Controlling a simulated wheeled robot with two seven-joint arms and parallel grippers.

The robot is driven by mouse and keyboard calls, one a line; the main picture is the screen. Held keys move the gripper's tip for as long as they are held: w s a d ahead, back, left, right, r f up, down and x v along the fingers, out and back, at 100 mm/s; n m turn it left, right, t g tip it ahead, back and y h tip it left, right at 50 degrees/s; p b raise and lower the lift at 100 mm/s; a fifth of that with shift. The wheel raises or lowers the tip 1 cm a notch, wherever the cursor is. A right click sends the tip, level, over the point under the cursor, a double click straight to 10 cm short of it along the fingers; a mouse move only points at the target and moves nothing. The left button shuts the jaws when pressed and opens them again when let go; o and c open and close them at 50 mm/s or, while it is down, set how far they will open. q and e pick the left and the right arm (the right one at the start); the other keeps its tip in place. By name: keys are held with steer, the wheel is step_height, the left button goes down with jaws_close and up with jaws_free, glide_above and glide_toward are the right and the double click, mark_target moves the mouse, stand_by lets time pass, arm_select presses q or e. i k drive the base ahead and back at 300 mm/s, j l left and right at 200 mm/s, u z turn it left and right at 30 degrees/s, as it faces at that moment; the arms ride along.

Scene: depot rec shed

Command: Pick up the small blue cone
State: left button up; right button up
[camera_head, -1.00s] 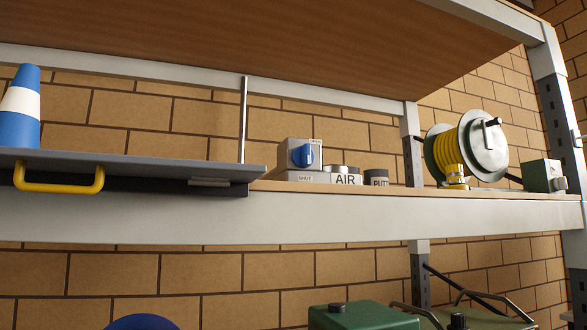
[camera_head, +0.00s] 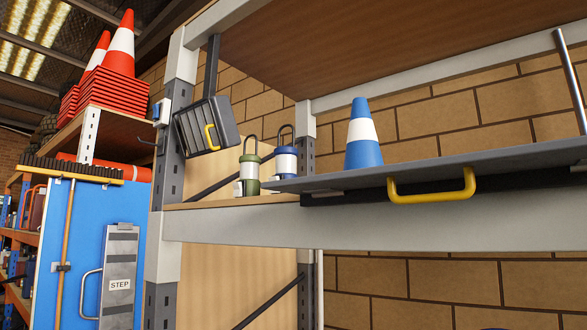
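The small blue cone (camera_head: 362,150) has a white band around its middle. It stands upright on a flat grey tray (camera_head: 450,165) with a yellow handle (camera_head: 432,187) at its front, on the shelf right of the picture's middle. Neither of my grippers shows in the head view.
Two lanterns, one green (camera_head: 250,170) and one blue (camera_head: 286,160), stand left of the tray. A dark case with a yellow handle (camera_head: 207,126) hangs by the shelf post (camera_head: 176,90). Large orange cones (camera_head: 119,50) stand at upper left, above a blue panel (camera_head: 75,250) and a STEP ladder (camera_head: 119,275).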

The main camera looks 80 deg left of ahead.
mark_target(362, 150)
steer(key=u, duration=2.25)
